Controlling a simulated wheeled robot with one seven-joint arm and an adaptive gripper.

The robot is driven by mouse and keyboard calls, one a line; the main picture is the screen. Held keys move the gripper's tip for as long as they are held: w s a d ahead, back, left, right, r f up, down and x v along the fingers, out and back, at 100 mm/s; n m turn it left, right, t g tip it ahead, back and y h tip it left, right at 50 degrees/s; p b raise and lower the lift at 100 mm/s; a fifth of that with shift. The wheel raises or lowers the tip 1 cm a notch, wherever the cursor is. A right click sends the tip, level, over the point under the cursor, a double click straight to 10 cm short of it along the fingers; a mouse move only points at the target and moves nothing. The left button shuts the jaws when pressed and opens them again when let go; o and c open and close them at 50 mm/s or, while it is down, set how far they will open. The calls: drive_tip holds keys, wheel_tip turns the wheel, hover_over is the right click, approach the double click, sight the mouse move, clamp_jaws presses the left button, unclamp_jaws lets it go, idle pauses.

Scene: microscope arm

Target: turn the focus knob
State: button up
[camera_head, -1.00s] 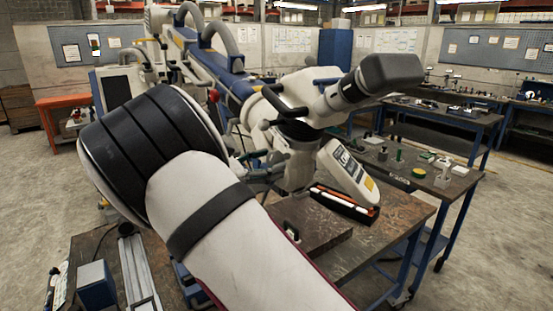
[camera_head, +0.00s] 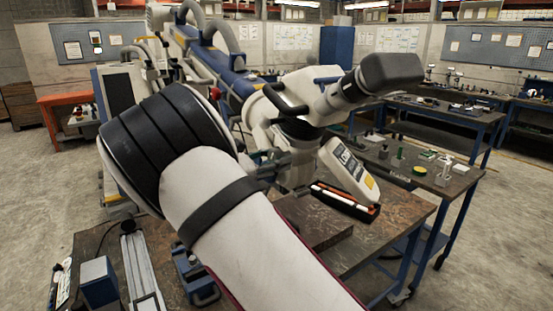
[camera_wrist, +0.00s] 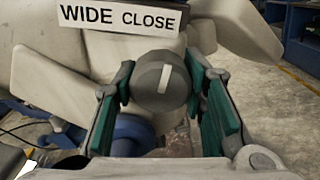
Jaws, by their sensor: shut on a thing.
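The focus knob (camera_wrist: 165,80) is a dark grey round knob with a pale line mark on its face. It shows in the wrist view just below a white label reading "WIDE CLOSE" (camera_wrist: 120,17). My gripper (camera_wrist: 163,88) has its two green-padded fingers on either side of the knob, shut on it. The line mark stands near upright, leaning slightly. In the head view the microscope head (camera_head: 300,100) is white with a dark eyepiece (camera_head: 388,75). My arm hides most of the knob and gripper there.
A work table (camera_head: 400,205) with a dark brown top stands below the microscope head, with a black and orange tray (camera_head: 345,200) on it. A blue box (camera_head: 98,280) and a metal rail (camera_head: 140,265) lie at the lower left. Other benches stand behind, with bare floor at right.

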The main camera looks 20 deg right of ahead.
drive_tip(key=shift+m, duration=0.3)
drive_tip(key=m, duration=0.2)
drive_tip(key=shift+m, duration=0.3)
drive_tip(key=shift+m+p, duration=0.45)
drive_tip(key=shift+m, duration=1.35)
drive_tip(key=o, duration=1.2)
